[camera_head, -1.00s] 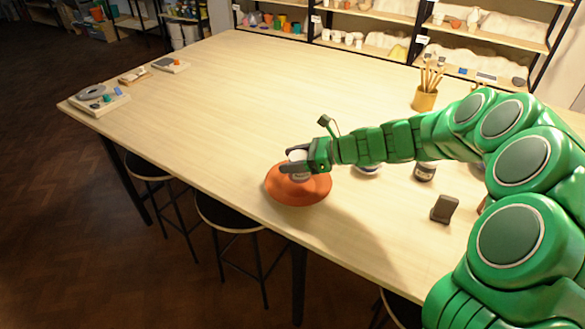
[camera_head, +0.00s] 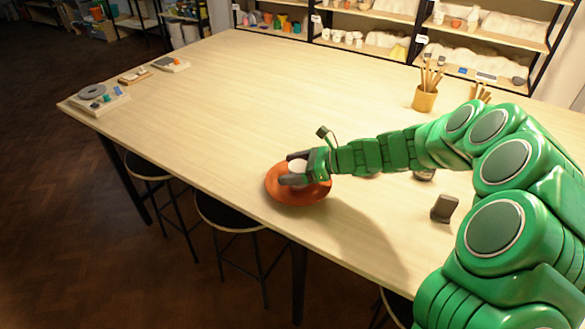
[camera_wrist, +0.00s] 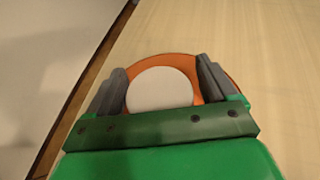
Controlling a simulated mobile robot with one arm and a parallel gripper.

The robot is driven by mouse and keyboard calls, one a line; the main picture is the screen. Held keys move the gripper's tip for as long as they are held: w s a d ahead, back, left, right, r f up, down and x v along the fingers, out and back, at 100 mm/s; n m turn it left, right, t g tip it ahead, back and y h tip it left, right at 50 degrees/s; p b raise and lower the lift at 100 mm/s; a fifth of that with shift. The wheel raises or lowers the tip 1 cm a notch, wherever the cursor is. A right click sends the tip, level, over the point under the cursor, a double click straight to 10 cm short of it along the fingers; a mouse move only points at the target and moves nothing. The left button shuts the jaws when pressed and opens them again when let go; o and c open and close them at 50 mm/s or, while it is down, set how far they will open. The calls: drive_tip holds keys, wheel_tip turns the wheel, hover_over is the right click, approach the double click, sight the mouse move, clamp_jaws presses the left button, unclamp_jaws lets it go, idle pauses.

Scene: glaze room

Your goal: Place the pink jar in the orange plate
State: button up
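The orange plate (camera_head: 283,197) lies on the table near its front edge. The jar (camera_head: 298,166) is within the plate's outline, mostly hidden by my gripper. In the wrist view its pale round top (camera_wrist: 160,90) faces me, with the orange plate (camera_wrist: 160,60) around it; its pink sides are hidden. My gripper (camera_head: 293,168) is low over the plate, its two dark fingers apart on either side of the jar. In the wrist view a strip of orange shows between the jar and the right finger, so my gripper (camera_wrist: 162,88) is open around it.
A dark upright block (camera_head: 444,208) stands right of the plate, and a dark-banded jar (camera_head: 424,174) is partly behind my arm. A brush pot (camera_head: 424,98) stands farther back. Boards with small items (camera_head: 98,100) lie at the far left. The table's middle is clear.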

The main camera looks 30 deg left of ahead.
drive_tip(key=shift+r, duration=0.2)
drive_tip(key=v, duration=1.2)
